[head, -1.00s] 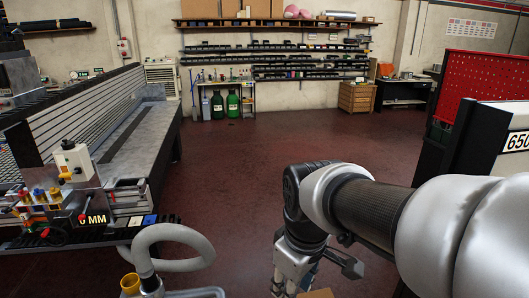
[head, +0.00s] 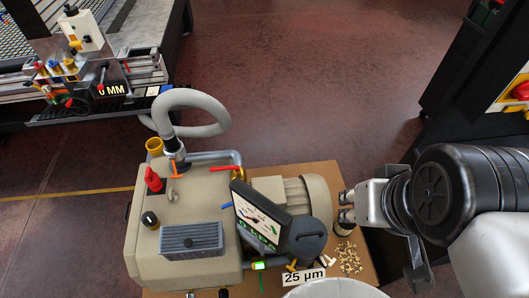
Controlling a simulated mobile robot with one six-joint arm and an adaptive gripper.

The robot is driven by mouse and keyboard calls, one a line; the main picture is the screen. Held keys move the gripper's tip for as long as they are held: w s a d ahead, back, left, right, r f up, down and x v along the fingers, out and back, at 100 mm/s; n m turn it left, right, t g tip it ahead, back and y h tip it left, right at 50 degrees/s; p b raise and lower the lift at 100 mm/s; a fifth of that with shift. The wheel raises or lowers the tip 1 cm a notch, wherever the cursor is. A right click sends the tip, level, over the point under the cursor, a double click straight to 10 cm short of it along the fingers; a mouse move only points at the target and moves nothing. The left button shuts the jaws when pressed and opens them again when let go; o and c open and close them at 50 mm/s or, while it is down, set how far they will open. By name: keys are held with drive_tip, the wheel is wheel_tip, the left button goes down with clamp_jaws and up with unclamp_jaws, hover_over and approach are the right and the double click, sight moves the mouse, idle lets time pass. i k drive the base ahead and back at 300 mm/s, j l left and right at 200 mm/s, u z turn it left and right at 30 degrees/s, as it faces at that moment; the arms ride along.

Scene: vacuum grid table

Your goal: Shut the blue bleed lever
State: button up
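A small blue piece (head: 227,206), possibly the blue bleed lever, shows at the left edge of the tilted dark gauge panel (head: 262,215). It is too small to tell its position, and the panel may hide part of it. An orange lever (head: 173,190) and a red-orange lever (head: 225,168) sit near the pipe. My gripper (head: 346,211) is right of the motor, apart from the blue piece. Its finger gap is unclear, and I see nothing held.
A grey hose (head: 222,108) loops up behind the pump. Brass bits (head: 349,260) and a "25 µm" label (head: 304,277) lie at the right of the board (head: 322,172). A machine table stands at upper left. Red floor (head: 300,90) behind the pump is clear.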

sight(226, 205)
drive_tip(key=u, duration=1.05)
